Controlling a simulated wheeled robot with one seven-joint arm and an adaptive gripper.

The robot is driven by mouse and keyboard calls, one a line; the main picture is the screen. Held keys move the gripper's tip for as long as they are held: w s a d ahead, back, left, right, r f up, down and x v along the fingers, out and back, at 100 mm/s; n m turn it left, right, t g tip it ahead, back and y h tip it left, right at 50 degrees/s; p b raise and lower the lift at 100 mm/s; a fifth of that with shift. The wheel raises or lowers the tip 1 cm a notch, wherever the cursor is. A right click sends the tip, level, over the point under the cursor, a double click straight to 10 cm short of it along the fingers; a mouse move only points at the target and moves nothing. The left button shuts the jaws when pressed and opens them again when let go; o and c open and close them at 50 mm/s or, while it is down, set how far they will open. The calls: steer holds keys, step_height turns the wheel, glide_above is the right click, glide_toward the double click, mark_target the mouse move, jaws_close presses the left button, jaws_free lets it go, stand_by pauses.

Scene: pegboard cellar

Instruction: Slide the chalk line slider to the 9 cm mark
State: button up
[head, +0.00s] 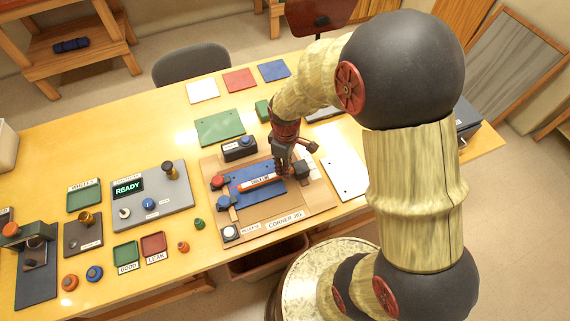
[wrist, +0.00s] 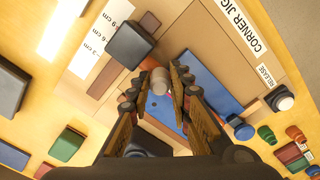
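The corner jig (head: 290,222) lies on the table, with a blue plate (head: 270,196) on it. A dark block (wrist: 128,45), which looks like the slider, stands over a brown slot beside a white strip (wrist: 95,50) marked 3, 6 and 9 cm. It seems nearest the 6 to 9 cm stretch, but tilt hides the exact reading. It also shows at the jig's right in the head view (head: 303,168). My gripper (wrist: 158,85) points down over the jig, its fingertips either side of a pale round-ended piece (wrist: 160,76). Whether they touch it is unclear.
A red-orange bar with a white label (head: 262,181) lies across the blue plate. A white release button (head: 230,232) and red and blue knobs stand at the jig's left side. A READY panel (head: 150,197) is left of the jig.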

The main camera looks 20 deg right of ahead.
steer(key=o, duration=0.4)
steer(key=shift+c, duration=0.2)
step_height(320, 180, up, 12)
stand_by(0.5)
stand_by(0.4)
steer(key=s+r+m+t, duration=0.5)
steer(key=s+r+m, duration=0.4)
steer(key=s+r, duration=0.5)
steer(key=shift+s+r+t+b, duration=0.3)
steer(key=shift+r+b, duration=0.15)
steer(key=shift+r, duration=0.35)
